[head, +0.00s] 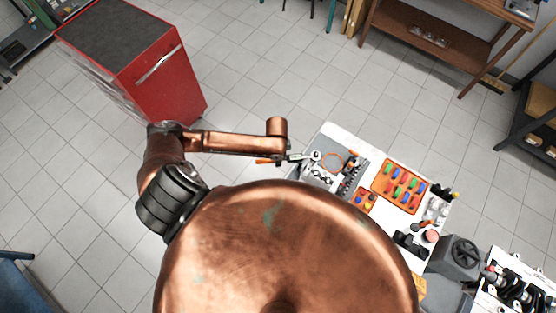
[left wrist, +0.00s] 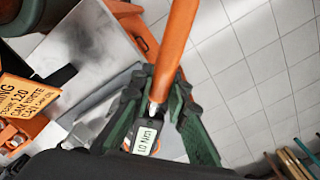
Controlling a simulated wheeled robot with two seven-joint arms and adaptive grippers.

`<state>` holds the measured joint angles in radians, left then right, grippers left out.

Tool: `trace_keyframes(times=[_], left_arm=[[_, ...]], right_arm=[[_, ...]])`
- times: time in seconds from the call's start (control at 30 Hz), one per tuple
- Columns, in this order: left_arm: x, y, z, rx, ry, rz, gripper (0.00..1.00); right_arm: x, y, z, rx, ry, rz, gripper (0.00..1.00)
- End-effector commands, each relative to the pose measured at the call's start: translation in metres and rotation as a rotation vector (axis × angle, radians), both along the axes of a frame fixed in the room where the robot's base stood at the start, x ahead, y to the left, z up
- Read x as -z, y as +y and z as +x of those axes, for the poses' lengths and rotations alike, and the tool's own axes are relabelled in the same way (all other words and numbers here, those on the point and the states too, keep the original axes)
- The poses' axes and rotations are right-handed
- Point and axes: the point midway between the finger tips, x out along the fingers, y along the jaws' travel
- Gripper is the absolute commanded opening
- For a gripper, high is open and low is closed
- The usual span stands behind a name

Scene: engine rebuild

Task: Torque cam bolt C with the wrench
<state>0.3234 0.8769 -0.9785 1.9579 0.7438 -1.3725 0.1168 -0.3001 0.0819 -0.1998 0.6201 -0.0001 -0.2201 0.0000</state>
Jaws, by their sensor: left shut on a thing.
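My left gripper (head: 290,157) reaches in from the left to the near left corner of the white table in the head view. In the left wrist view its green fingers (left wrist: 157,108) are shut on the wrench (left wrist: 174,50), which has an orange handle and a small display that seems to read 10 Nm. The orange handle end also shows in the head view (head: 263,161). The wrench's working end is hidden, so I cannot tell whether it touches a bolt. Cam bolt C cannot be picked out. My right gripper is not in view.
The white table (head: 342,131) holds an orange tray (head: 386,180) of coloured parts and small metal parts. A red cabinet (head: 160,75) stands back left. An orange sign (left wrist: 22,105) and a grey metal surface (left wrist: 88,38) are close in the wrist view. Tiled floor is free behind the arm.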

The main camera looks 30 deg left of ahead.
Motion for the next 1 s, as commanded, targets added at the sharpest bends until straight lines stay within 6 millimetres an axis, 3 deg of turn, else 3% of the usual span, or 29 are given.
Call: trace_keyframes(times=[1.0], left_arm=[[-0.0005,0.0048,0.0052,0.034,-0.002,0.003,0.0]], right_arm=[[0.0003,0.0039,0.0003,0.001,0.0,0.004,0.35]])
